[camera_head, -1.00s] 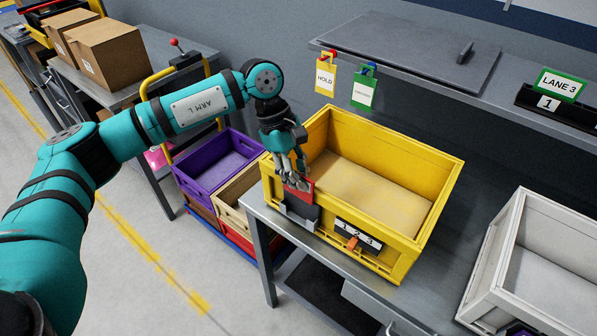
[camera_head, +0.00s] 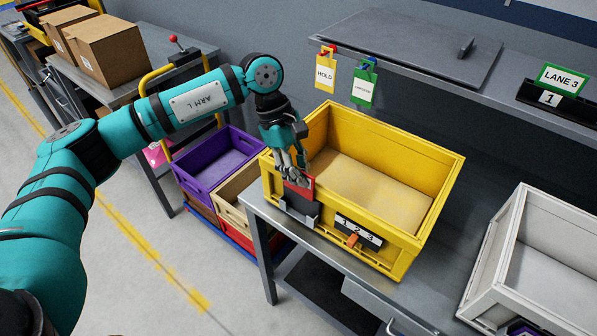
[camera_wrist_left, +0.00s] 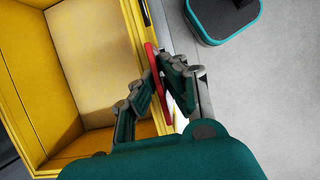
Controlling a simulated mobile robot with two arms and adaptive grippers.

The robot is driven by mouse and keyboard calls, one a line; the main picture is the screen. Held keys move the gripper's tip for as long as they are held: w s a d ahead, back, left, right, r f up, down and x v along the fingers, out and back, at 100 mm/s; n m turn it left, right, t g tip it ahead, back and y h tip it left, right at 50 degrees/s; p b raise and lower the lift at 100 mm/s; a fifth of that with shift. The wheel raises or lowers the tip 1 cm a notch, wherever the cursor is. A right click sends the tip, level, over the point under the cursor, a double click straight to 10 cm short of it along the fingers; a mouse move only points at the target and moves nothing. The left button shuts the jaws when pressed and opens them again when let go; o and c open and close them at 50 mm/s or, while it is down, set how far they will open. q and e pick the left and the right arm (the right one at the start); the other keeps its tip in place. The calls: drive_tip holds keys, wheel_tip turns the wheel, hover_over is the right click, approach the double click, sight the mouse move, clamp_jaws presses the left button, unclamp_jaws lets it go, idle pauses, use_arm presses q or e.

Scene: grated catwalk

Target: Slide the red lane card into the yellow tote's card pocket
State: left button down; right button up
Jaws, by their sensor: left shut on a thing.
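The yellow tote (camera_head: 400,239) stands on the grey bench, and its inside shows empty. A grey card pocket (camera_head: 299,212) is on its front wall at the left end. The red lane card (camera_head: 304,187) is at the pocket, with its upper part showing above the pocket's grey front; how deep it sits I cannot tell. My left gripper (camera_head: 293,178) is shut on the card from above. In the left wrist view the card (camera_wrist_left: 153,62) is a thin red edge between the fingers, beside the tote's wall (camera_wrist_left: 132,30). My right gripper is not in view.
A 1 2 3 plate with an orange marker (camera_head: 352,241) is on the tote's front. A white tote (camera_head: 511,240) stands to the right. Purple (camera_head: 196,178) and tan crates are stacked at left. Yellow (camera_head: 326,73) and green tags hang from the shelf edge behind.

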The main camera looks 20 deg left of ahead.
use_arm(q)
drive_tip(key=shift+b, duration=0.4)
idle(0.7)
drive_tip(key=shift+f, duration=0.15)
drive_tip(key=shift+f+b, duration=0.2)
drive_tip(key=shift+b, duration=0.1)
drive_tip(key=c, duration=1)
unclamp_jaws()
drive_tip(key=shift+r, duration=0.15)
drive_tip(key=shift+r+p, duration=1.75)
drive_tip(key=shift+r, duration=2.2)
